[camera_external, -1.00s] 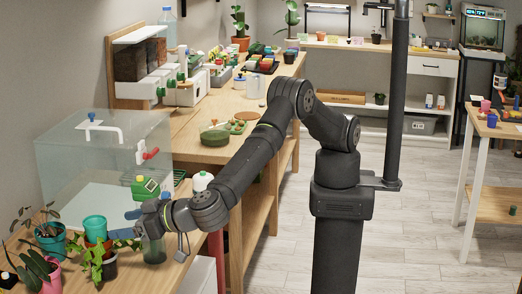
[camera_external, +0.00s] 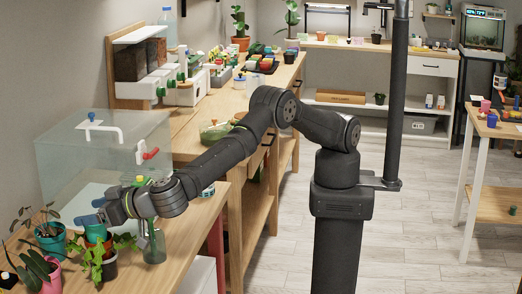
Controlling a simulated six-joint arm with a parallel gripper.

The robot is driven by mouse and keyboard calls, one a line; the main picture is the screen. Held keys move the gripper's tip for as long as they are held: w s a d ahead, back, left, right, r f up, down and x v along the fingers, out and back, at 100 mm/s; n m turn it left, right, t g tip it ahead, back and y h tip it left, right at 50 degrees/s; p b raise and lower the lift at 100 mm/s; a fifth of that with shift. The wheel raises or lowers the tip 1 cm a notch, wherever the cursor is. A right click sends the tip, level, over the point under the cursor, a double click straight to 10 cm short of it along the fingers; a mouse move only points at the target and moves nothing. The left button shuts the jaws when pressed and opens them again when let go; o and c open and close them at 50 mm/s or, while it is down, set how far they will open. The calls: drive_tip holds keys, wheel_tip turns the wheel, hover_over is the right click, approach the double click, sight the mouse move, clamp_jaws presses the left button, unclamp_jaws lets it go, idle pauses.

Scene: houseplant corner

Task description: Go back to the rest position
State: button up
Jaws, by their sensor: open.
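My gripper (camera_external: 90,218) is at the end of the dark arm, at the lower left over the wooden bench. Its bluish fingers are level with the top of the teal cup (camera_external: 95,232) and overlap it in this view. I cannot tell whether they touch it. The gripper is open. No held object shows.
Potted plants, with a teal pot (camera_external: 50,238) and a pink pot (camera_external: 50,275), crowd the bench's left end. A dark pot (camera_external: 109,268) with trailing leaves stands close by. A clear box (camera_external: 75,150) with a red-handled valve stands behind the gripper. Free air lies above.

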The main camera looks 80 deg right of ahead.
wheel_tip(320, 180, up, 6)
drive_tip(key=w+d+r+m+h, duration=0.1)
drive_tip(key=w+d+r+h, duration=0.1)
drive_tip(key=w+d+r, duration=1.2)
drive_tip(key=d+r, duration=0.2)
drive_tip(key=d, duration=0.3)
drive_tip(key=w+d+r+m, duration=0.1)
drive_tip(key=w+d+r, duration=0.25)
drive_tip(key=d, duration=0.45)
drive_tip(key=w+d+r, duration=0.1)
drive_tip(key=d+r, duration=0.4)
drive_tip(key=d, duration=0.2)
drive_tip(key=w+d+r, duration=0.1)
drive_tip(key=w+d, duration=0.1)
drive_tip(key=d, duration=1.1)
drive_tip(key=d+f+n, duration=0.1)
drive_tip(key=d+f, duration=0.6)
drive_tip(key=f, duration=0.6)
drive_tip(key=shift+w+y, duration=0.3)
drive_tip(key=shift+w, duration=0.05)
drive_tip(key=shift+d, duration=0.1)
drive_tip(key=o, duration=0.6)
